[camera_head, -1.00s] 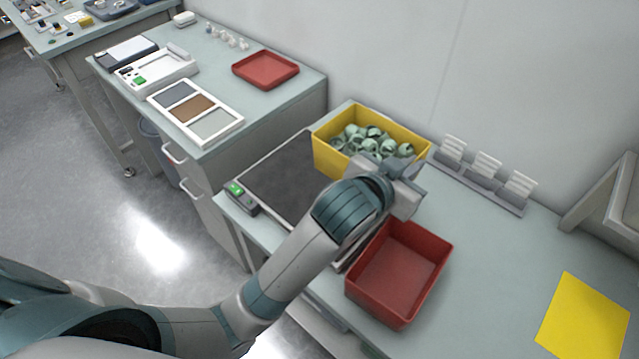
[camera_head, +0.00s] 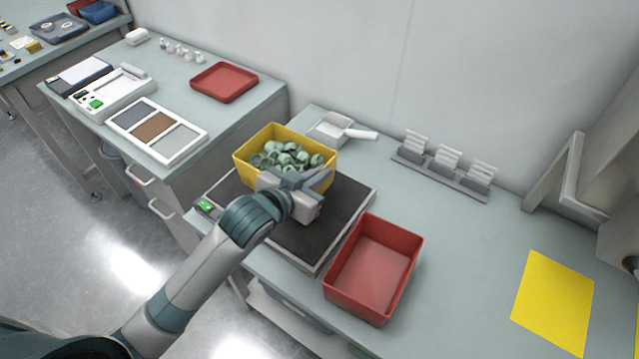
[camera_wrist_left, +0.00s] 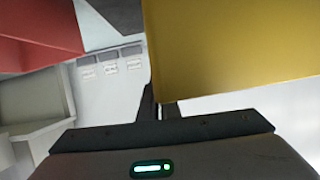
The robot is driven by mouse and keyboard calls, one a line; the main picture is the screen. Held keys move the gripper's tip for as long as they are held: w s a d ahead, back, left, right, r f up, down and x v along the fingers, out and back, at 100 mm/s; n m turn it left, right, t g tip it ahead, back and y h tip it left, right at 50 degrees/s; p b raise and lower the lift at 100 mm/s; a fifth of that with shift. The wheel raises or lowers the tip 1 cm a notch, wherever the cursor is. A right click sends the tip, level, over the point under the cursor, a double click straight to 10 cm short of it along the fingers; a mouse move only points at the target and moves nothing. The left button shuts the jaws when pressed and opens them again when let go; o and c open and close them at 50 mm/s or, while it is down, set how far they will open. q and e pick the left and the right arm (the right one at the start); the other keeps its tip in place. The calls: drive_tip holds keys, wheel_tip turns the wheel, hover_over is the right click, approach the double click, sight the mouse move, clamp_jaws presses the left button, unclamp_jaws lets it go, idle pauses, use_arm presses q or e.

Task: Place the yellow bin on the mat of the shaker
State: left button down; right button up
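The yellow bin (camera_head: 252,166), full of pale green ring-like caps (camera_head: 285,157), is over the far left part of the shaker's dark mat (camera_head: 338,205). My left gripper (camera_head: 316,180) is at the bin's near right wall and shut on it. In the left wrist view the yellow wall (camera_wrist_left: 230,45) fills the upper right, close against a dark finger (camera_wrist_left: 150,103). The gripper and arm hide the bin's lower edge, so I cannot tell whether it touches the mat. My right gripper is not in view.
A red bin (camera_head: 374,262) stands close to the mat's right side. A white scoop (camera_head: 338,130) lies behind the yellow bin. A label rack (camera_head: 440,168) stands along the wall, and a yellow sheet (camera_head: 553,302) lies at right. The shaker's green display (camera_head: 206,205) is at the left.

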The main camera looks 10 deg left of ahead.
use_arm(q)
drive_tip(key=shift+a, duration=0.1)
drive_tip(key=shift+f, duration=0.15)
wheel_tip(320, 180, down, 3)
drive_tip(key=shift+r, duration=0.15)
drive_tip(key=shift+f, duration=0.45)
drive_tip(key=c, duration=2)
unclamp_jaws()
drive_tip(key=shift+f, duration=0.1)
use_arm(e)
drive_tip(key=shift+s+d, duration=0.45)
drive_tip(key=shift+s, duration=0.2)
